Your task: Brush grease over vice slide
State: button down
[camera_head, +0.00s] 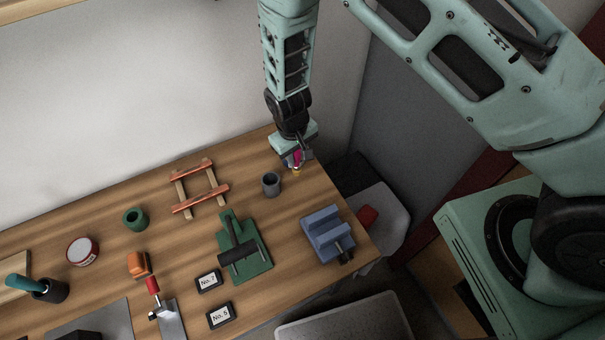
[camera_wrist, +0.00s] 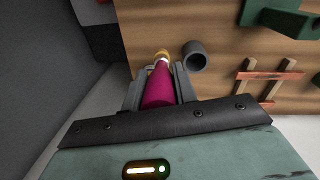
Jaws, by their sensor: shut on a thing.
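My gripper (camera_head: 297,159) is shut on a brush with a magenta handle (camera_wrist: 158,88) and a pale yellowish tip (camera_wrist: 162,56). In the head view the brush (camera_head: 297,157) shows only as a small magenta and yellow piece below the gripper, above the table's back right edge. A blue vice (camera_head: 322,232) with a slide and a dark screw handle stands at the table's right end, in front of the gripper and apart from it. I cannot tell whether grease is on the brush tip. A round tin with a red side and pale top (camera_head: 82,251) stands at the left.
A grey cup (camera_head: 271,184) stands close to the gripper's left. A red-and-wood rack (camera_head: 200,189), a green press (camera_head: 243,250), a green ring (camera_head: 134,218) and label blocks (camera_head: 209,281) stand on the wooden table. Bare wood lies between cup and vice.

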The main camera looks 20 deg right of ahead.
jog(key=w+d+t+p, duration=0.1)
jog(key=w+d+t, duration=0.1)
jog(key=w, duration=0.9)
jog(key=s+b+x, duration=0.1)
jog(key=b+x, duration=0.1)
jog(key=x, duration=0.4)
jog(key=shift+s+a+f+h, duration=0.25)
jog(key=shift+a+h, duration=0.15)
jog(key=shift+a, duration=0.1)
jog(key=shift+f+b, duration=0.55)
jog(key=shift+b, duration=0.45)
dwell(0.9)
jog(key=shift+s, duration=0.1)
dwell(0.5)
notch_tip(320, 180, up, 7)
jog(key=p, duration=0.3)
jog(key=shift+p, duration=0.4)
dwell(0.8)
